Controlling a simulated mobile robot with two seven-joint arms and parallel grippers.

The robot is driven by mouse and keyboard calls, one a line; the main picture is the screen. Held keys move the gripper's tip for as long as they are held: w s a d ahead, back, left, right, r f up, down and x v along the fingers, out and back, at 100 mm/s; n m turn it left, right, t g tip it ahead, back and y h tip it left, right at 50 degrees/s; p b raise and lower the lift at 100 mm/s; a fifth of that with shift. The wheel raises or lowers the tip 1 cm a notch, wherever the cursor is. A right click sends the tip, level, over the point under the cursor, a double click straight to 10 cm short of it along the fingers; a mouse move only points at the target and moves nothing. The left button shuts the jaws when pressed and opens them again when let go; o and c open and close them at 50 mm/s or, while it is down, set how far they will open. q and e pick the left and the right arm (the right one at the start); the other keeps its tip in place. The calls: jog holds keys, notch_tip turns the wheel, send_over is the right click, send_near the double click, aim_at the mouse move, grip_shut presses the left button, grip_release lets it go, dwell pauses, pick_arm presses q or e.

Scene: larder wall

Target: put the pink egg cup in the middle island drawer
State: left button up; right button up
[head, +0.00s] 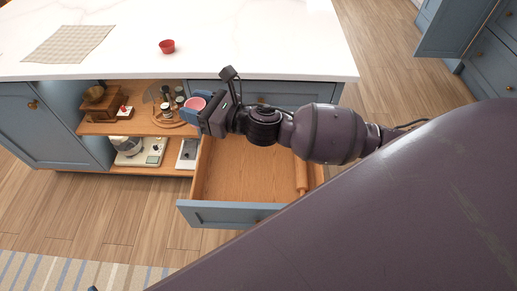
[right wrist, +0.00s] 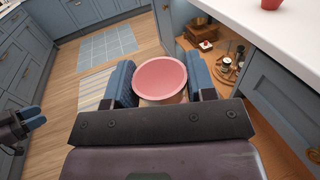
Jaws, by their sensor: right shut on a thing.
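The pink egg cup (head: 195,103) is held in my right gripper (head: 197,106), whose blue fingers are shut on its sides. In the right wrist view the egg cup (right wrist: 160,78) shows its round open rim between the fingers. In the head view it appears left of and beyond the open island drawer (head: 228,213), in front of the open shelves. The drawer is pulled out, with a bare wooden floor and a rolling pin (head: 301,176) at its right side. My left gripper (right wrist: 30,118) shows at the left of the right wrist view; its finger gap is unclear.
A red cup (head: 167,46) stands on the white countertop (head: 250,40). Open shelves to the left hold a coffee grinder (head: 101,103), a round tray with jars (head: 168,115) and a scale (head: 153,151). A shut drawer front (head: 290,98) is above the open drawer.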

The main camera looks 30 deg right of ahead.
jog(key=w+d+f+n+g+y+b, duration=0.1)
jog(key=f+n+g+b, duration=0.3)
jog(key=f, duration=1)
jog(key=w+d+f+n+g+y+b, duration=0.1)
jog(key=f+n+g+y+b, duration=0.2)
jog(key=f+g+b, duration=0.5)
jog(key=w+d+f+n+g+y+b, duration=0.1)
jog(key=f+n+g+b, duration=0.4)
jog(key=f, duration=1.7)
jog(key=shift+w+d+f+n+g+y+b, duration=0.15)
jog(key=shift+y+b, duration=0.3)
jog(key=shift+b, duration=0.9)
jog(key=shift+d+r+n+g+y+b, duration=0.1)
jog(key=shift+n+g+y+b, duration=0.25)
jog(key=shift+b, duration=0.95)
notch_tip(320, 180, down, 4)
jog(key=shift+f+b, duration=0.1)
jog(key=shift+b, duration=0.7)
jog(key=shift+f, duration=0.15)
pick_arm(q)
notch_tip(320, 180, down, 19)
jog(key=s+m, duration=0.1)
jog(key=shift+s+d+h, duration=0.4)
jog(key=shift+d, duration=0.05)
pick_arm(e)
jog(key=o, duration=0.9)
